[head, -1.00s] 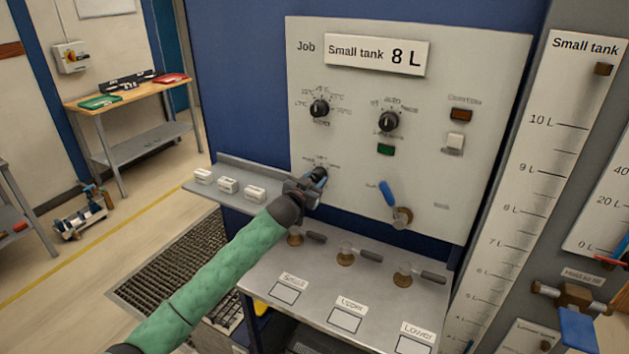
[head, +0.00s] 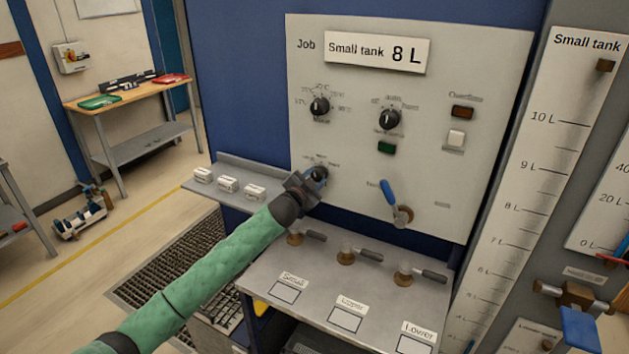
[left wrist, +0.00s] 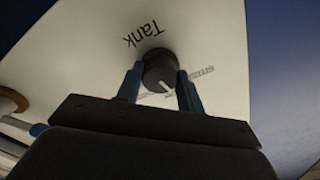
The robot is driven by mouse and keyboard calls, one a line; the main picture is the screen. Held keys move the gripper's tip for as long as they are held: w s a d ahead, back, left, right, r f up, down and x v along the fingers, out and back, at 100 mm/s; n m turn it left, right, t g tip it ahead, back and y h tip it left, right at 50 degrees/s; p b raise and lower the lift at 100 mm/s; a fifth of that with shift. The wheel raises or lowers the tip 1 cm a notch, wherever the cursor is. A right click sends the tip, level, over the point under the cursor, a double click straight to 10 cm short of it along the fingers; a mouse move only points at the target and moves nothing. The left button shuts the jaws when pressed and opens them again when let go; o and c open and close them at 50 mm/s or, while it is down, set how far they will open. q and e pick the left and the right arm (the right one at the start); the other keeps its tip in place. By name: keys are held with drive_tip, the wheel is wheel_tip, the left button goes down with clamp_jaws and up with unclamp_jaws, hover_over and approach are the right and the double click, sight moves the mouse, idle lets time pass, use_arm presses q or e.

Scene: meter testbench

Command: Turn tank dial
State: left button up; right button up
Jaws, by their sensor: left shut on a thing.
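The tank dial (left wrist: 160,70) is a round black knob with a pale pointer line, below the word "Tank" in the left wrist view. In the head view the dial (head: 318,173) is at the lower left of the pale panel, partly hidden by my gripper. My left gripper (head: 312,180) is shut on it. In the left wrist view the blue fingers of my left gripper (left wrist: 160,84) sit on either side of the knob. A card above reads "Small tank 8 L" (head: 377,53). My right gripper is not in view.
Two other black dials (head: 320,106) (head: 388,118) are above on the panel. A blue-handled valve (head: 388,192) is to the right. Several small valves stand on the metal shelf (head: 318,272) below. White blocks (head: 228,185) lie on the left ledge.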

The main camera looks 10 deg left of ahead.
use_arm(q)
drive_tip(key=shift+m, duration=1)
drive_tip(key=m, duration=0.2)
drive_tip(key=shift+m, duration=0.3)
drive_tip(key=m, duration=0.3)
drive_tip(key=shift+m, duration=0.4)
drive_tip(key=m, duration=0.3)
drive_tip(key=shift+p, duration=0.4)
drive_tip(key=shift+m, duration=0.5)
drive_tip(key=o, duration=0.8)
drive_tip(key=shift+o, duration=0.9)
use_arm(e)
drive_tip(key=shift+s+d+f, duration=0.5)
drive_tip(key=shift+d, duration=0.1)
